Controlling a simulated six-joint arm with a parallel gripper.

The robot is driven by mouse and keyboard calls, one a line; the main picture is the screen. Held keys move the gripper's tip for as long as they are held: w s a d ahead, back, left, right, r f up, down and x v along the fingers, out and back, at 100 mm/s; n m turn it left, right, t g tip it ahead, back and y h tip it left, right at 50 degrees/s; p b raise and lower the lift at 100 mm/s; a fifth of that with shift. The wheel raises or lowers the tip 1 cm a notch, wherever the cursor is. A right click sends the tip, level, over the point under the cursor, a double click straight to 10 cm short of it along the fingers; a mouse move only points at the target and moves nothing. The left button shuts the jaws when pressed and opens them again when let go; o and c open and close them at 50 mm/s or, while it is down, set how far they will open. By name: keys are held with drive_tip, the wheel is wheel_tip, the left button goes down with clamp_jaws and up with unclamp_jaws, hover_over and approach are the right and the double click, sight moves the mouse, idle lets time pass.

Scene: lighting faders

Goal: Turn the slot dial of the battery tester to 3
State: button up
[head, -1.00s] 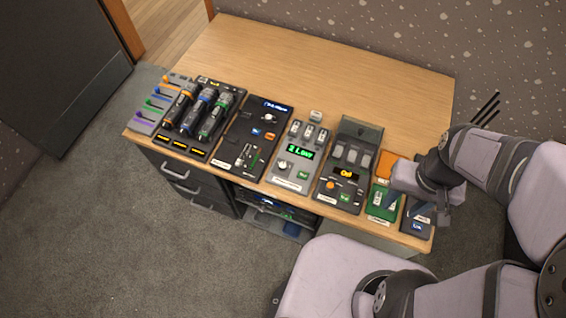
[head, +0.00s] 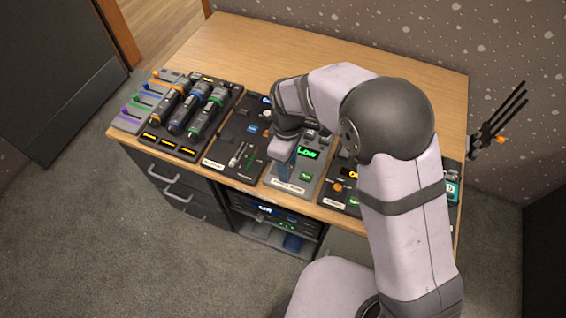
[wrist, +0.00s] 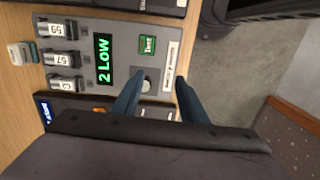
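The battery tester is a grey panel (wrist: 120,28) with a green display (wrist: 104,60) reading "2 Low", a green test button (wrist: 147,44) and several numbered batteries in slots along one side. The slot dial (wrist: 147,80) is a small grey knob, partly hidden by one finger in the wrist view. My gripper (wrist: 160,80) is over the tester, its two blue fingers apart. The dial lies between the fingertips, closer to the left one; I cannot tell whether they touch it. In the head view my gripper (head: 283,158) hides the dial.
A dark panel with sliders (head: 238,150) stands directly left of the tester. Further left are several torches (head: 187,108) on a charger. Another dark device with an orange knob (head: 337,187) is to the right, partly behind my arm. The back of the desk (head: 250,45) is clear.

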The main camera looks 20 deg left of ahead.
drive_tip(key=w+a+r+n, duration=0.1)
drive_tip(key=n, duration=0.1)
drive_tip(key=w+a+r+n, duration=0.1)
drive_tip(key=n, duration=0.1)
drive_tip(key=w+a+r+n, duration=0.1)
drive_tip(key=n, duration=0.1)
drive_tip(key=shift+w+a+r+n+t+y, duration=0.1)
drive_tip(key=shift+a+r+n+t+y, duration=0.05)
drive_tip(key=shift+r+n+t+y, duration=0.2)
drive_tip(key=shift+n, duration=1.05)
drive_tip(key=n, duration=0.3)
drive_tip(key=shift+s+d, duration=0.25)
drive_tip(key=shift+d, duration=0.05)
drive_tip(key=n, duration=0.3)
drive_tip(key=shift+f+p, duration=0.8)
drive_tip(key=shift+f, duration=2.85)
clamp_jaws()
